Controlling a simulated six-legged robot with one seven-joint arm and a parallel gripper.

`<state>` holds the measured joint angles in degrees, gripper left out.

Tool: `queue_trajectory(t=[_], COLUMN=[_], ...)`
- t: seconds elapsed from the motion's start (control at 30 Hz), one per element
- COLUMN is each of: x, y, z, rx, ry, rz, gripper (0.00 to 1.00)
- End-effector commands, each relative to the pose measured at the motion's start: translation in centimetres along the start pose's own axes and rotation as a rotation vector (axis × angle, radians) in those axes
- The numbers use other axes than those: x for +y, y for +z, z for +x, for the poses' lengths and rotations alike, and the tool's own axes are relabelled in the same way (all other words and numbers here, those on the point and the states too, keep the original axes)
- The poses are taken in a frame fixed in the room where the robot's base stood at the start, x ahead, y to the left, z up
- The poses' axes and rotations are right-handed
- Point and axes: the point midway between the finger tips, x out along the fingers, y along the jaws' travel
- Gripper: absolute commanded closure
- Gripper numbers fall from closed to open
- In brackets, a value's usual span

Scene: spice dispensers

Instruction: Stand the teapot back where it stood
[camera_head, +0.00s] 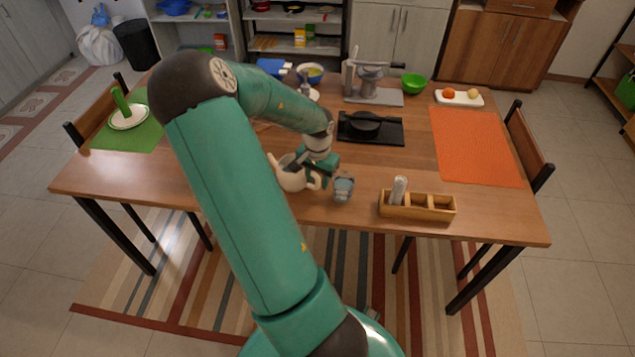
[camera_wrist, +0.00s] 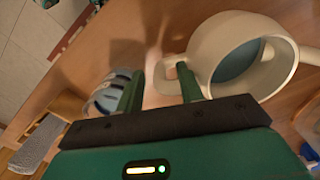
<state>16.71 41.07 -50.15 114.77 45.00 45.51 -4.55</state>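The cream teapot (camera_head: 291,176) is near the front middle of the table, and I cannot tell whether its base touches the wood. In the wrist view the teapot (camera_wrist: 212,48) shows its open top and its handle. My gripper (camera_head: 319,176) is at the handle side, right of the teapot. In the wrist view my gripper (camera_wrist: 159,75) has its fingers apart. The right finger overlaps the handle loop, and the handle's outer bar lies between the fingers, with a gap to the left finger. A blue-grey striped cup (camera_head: 343,188) stands just right of my gripper.
A black tray (camera_head: 371,137) lies behind the cup. Bare wood shows left of the box.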

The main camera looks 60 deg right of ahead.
Motion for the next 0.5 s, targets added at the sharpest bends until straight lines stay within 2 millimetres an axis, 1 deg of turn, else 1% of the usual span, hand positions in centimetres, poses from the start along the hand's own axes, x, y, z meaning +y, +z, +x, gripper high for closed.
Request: queue_trajectory(t=[0.03, 0.3, 0.4, 0.5], x=[-0.1, -0.1, -0.1, -0.1], y=[0.0, 0.0, 0.0, 0.0], z=[-1.1, -7.0, -8.7, -9.7], rx=[0.002, 0.002, 0.002, 0.001], ry=[-0.005, -0.004, -0.004, -0.002], rz=[-0.002, -0.003, -0.002, -0.002], gripper=[0.63, 0.63, 0.63, 0.63])
